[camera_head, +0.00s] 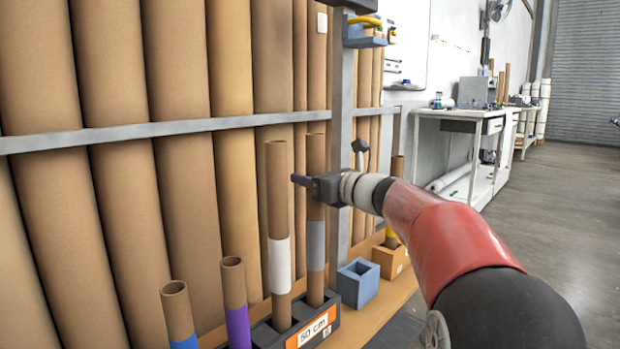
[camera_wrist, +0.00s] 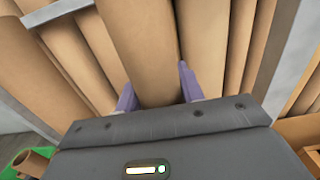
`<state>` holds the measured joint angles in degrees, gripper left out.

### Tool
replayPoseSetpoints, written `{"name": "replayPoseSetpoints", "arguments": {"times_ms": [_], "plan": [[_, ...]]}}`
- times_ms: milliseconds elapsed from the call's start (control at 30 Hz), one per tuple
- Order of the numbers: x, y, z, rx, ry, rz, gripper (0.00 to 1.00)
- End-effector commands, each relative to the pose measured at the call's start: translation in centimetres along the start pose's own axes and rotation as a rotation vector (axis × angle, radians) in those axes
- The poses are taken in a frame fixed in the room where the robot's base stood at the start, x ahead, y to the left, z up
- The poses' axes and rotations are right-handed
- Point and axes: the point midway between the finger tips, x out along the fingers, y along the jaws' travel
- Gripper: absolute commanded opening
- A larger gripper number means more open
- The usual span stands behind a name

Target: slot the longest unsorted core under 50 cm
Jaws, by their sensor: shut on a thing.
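My gripper (camera_head: 306,182) is shut on a tall brown cardboard core with a grey band (camera_head: 316,240). In the wrist view the purple fingers (camera_wrist: 157,90) sit on both sides of this core (camera_wrist: 148,45). The core stands upright, its lower end at the black rack (camera_head: 262,340) with an orange "50 cm" label; whether it rests fully in a slot I cannot tell. To its left stand a white-banded core (camera_head: 277,195) of similar height, a shorter purple-banded core (camera_head: 233,285) and a short blue-banded core (camera_head: 178,312).
A blue square holder (camera_head: 358,283) is empty, right of the rack. An orange-brown holder (camera_head: 390,262) behind it has a yellow-banded core (camera_head: 392,238). Large cardboard tubes (camera_head: 105,90) lean behind a grey rail (camera_head: 180,127). A grey post (camera_head: 341,110) stands close behind my gripper.

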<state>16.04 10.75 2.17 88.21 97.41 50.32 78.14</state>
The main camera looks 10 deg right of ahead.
Motion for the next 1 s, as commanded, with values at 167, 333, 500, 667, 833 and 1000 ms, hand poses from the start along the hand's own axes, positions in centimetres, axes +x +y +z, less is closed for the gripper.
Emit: {"name": "replayPoseSetpoints", "arguments": {"times_ms": [167, 333, 500, 667, 833, 1000], "plan": [[0.0, 0.0, 0.0, 0.000, -0.001, 0.000, 0.59], [0.0, 0.0, 0.0, 0.000, 0.000, 0.000, 0.63], [-0.2, 0.0, 0.0, 0.000, 0.000, -0.001, 0.63], [-2.2, 0.0, 0.0, -0.001, 0.000, -0.002, 0.63], [-5.2, 0.0, 0.0, -0.001, 0.000, -0.003, 0.63], [-7.3, 0.0, 0.0, -0.001, -0.001, -0.001, 0.63]]}}
